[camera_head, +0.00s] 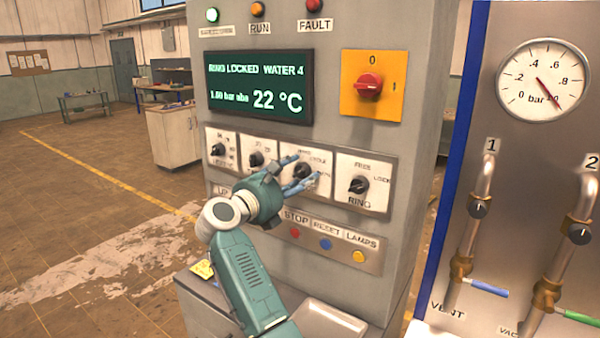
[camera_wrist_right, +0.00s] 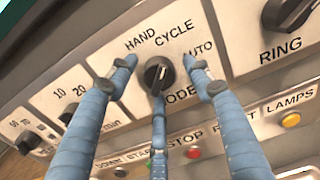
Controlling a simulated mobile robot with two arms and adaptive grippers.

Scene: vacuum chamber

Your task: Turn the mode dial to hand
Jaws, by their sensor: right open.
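The mode dial is a black knob with a light pointer mark (camera_wrist_right: 159,75), on a white plate lettered HAND, CYCLE and AUTO. The mark seems to point up toward CYCLE. In the head view the dial (camera_head: 304,171) is partly covered by my right gripper (camera_head: 297,175). In the wrist view the blue fingers of my right gripper (camera_wrist_right: 160,80) are spread open, one to the left, one to the right and one below the dial. I cannot tell whether any finger touches it. My left gripper is not in view.
The RING dial (camera_head: 358,185) is right of the mode dial, and other dials (camera_head: 256,159) are left. Below are STOP, RESET and LAMPS buttons (camera_head: 325,243). Above are a lit screen (camera_head: 258,87) and a red switch (camera_head: 369,86). Pipes with valves (camera_head: 478,207) stand at the right.

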